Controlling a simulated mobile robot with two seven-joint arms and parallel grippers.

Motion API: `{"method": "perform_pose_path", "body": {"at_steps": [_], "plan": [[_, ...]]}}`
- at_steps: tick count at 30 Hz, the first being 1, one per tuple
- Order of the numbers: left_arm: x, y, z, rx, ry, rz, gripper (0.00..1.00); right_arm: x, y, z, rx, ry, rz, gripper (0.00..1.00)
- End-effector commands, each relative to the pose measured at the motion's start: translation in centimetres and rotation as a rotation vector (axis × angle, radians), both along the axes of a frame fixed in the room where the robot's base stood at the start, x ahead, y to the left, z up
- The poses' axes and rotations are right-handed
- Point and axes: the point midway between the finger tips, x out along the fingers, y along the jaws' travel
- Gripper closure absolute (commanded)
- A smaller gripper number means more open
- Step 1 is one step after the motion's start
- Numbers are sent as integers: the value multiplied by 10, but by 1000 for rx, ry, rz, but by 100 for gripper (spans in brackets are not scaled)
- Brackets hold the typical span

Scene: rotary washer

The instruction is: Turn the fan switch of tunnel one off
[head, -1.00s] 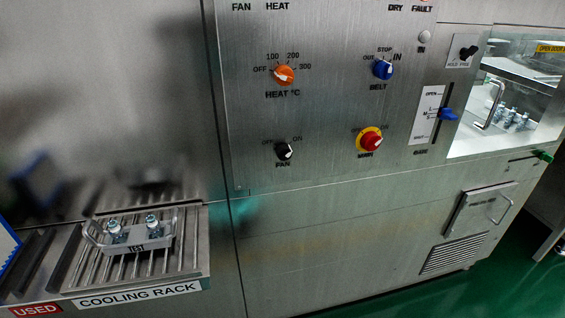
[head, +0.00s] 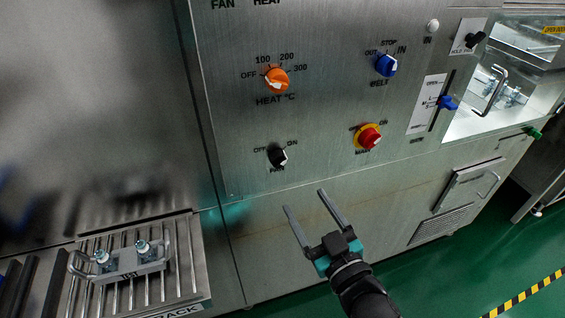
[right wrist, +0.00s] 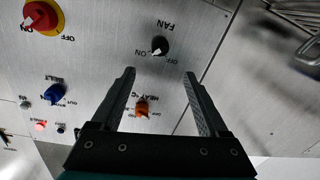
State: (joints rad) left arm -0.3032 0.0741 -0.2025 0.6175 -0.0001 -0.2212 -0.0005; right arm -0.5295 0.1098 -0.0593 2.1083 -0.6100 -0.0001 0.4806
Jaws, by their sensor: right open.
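The black fan knob (head: 278,156) sits low on the steel control panel (head: 330,110), between OFF on its left and ON on its right. Its white pointer mark looks turned to the ON side. The knob also shows in the right wrist view (right wrist: 159,46), upside down, beyond my open fingers. My right gripper (head: 302,200) is open and empty, below and right of the fan knob and apart from it. Its two fingers also show in the right wrist view (right wrist: 160,74). My left gripper is not in view.
Close by are the orange heat knob (head: 277,79), the red main switch (head: 368,137) on a yellow base and the blue belt knob (head: 386,65). A blue slide lever (head: 447,102) is further right. The cooling rack (head: 180,276) at lower left holds a small metal carrier (head: 122,262).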

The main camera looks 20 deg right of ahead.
Motion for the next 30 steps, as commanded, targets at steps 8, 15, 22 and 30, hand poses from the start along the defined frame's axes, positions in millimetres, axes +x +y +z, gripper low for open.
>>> {"method": "perform_pose_path", "body": {"at_steps": [8, 15, 22, 30], "plan": [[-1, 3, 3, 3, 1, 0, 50, 42, 4, 1, -4, -2, 1, 22], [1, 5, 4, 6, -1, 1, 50, 78, 8, 1, -4, -1, 0, 22], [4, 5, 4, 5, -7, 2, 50, 109, 11, 0, -2, 0, 0, 22], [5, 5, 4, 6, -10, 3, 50, 126, 13, 0, -2, 2, 0, 22]]}}
